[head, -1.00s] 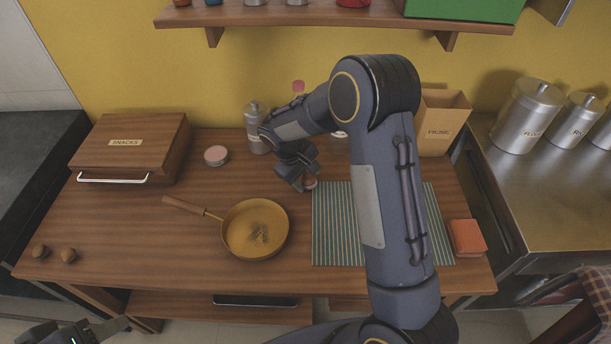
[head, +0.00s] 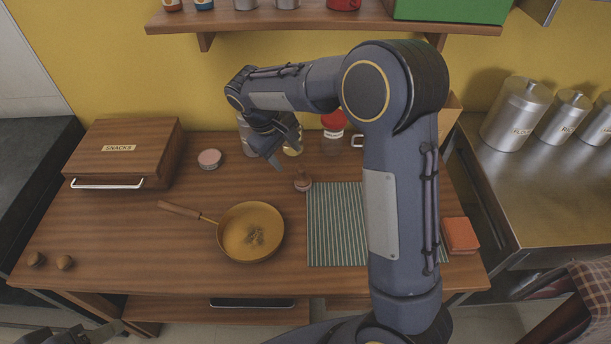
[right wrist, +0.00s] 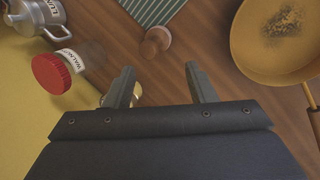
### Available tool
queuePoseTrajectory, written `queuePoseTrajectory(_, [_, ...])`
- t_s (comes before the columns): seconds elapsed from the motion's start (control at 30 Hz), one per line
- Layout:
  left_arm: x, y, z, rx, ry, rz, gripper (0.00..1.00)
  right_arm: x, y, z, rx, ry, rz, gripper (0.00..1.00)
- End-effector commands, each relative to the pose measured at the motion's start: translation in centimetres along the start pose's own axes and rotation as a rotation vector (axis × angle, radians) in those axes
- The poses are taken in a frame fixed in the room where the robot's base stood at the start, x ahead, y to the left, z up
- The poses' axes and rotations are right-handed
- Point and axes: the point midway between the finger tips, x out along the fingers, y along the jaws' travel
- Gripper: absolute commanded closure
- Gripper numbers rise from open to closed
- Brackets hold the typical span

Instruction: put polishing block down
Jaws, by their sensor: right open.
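A small round wooden block with a knob (head: 302,181), which I take to be the polishing block, stands on the table at the upper left corner of the striped mat (head: 333,225). In the right wrist view the block (right wrist: 157,38) lies beyond my fingertips, clear of both, by the mat's edge. My right gripper (head: 287,152) is open and empty, above and behind the block. Its two spread fingers also show in the right wrist view (right wrist: 161,74). My left gripper (head: 75,334) is only partly in view at the bottom left edge; its jaws are unclear.
A pan (head: 251,232) with dark specks sits left of the mat. A red-lidded jar (right wrist: 52,74) and a steel canister (right wrist: 35,15) stand near my right gripper. A snacks box (head: 125,150), pink-topped tin (head: 209,159) and orange block (head: 460,235) are farther off.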

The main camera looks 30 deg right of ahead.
Motion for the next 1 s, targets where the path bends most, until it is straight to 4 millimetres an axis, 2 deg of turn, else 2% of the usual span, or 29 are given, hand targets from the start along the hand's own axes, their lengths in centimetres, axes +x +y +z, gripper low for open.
queuePoseTrajectory(0.17, [0.0,0.0,0.0,0.000,0.000,0.000,0.54,-2.0,0.9,4.4,0.083,0.066,-0.115,0.50])
queuePoseTrajectory(0.37, [0.0,0.0,0.0,0.000,0.000,0.000,0.54,-4.5,0.3,11.6,0.214,0.189,-0.289,0.50])
queuePoseTrajectory(0.5, [0.0,0.0,0.0,0.000,0.000,0.000,0.54,-5.8,-1.1,16.3,0.306,0.284,-0.390,0.50])
queuePoseTrajectory(0.7, [0.0,0.0,0.0,0.000,0.000,0.000,0.54,-6.7,-4.4,21.9,0.434,0.424,-0.501,0.50])
queuePoseTrajectory(0.83, [0.0,0.0,0.0,0.000,0.000,0.000,0.54,-6.6,-6.6,24.3,0.506,0.502,-0.546,0.50])
queuePoseTrajectory(1.0, [0.0,0.0,0.0,0.000,0.000,0.000,0.54,-6.2,-8.5,25.7,0.561,0.561,-0.577,0.50])
